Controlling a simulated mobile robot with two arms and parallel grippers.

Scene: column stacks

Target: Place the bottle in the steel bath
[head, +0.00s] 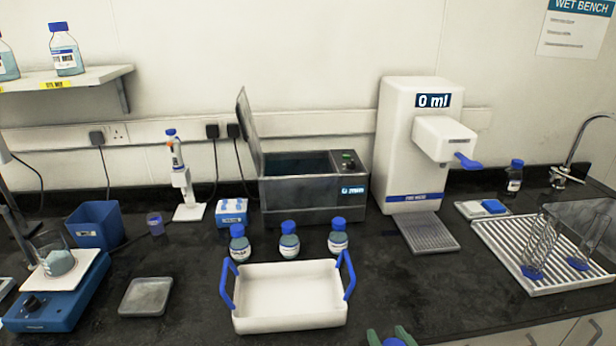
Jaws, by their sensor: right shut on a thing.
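The steel bath (300,198) stands against the back wall, its lid (247,123) raised on the left side and dark liquid visible inside. My right gripper (392,338) shows only as green fingertips at the bottom edge, right of the white tray. It is shut on a blue-capped bottle; only the blue cap shows and the body is below the frame. Three more blue-capped bottles (239,244), (289,242), (338,238) stand upright in a row in front of the bath. My left gripper is not in view.
A white tray (290,322) with blue handles stands in front of the bottle row. A white dispenser (407,150) reading 0 ml is right of the bath, with a drip grid (428,235) below. A blue-and-white rack (232,212) is left of the bath. Counter right of the tray is clear.

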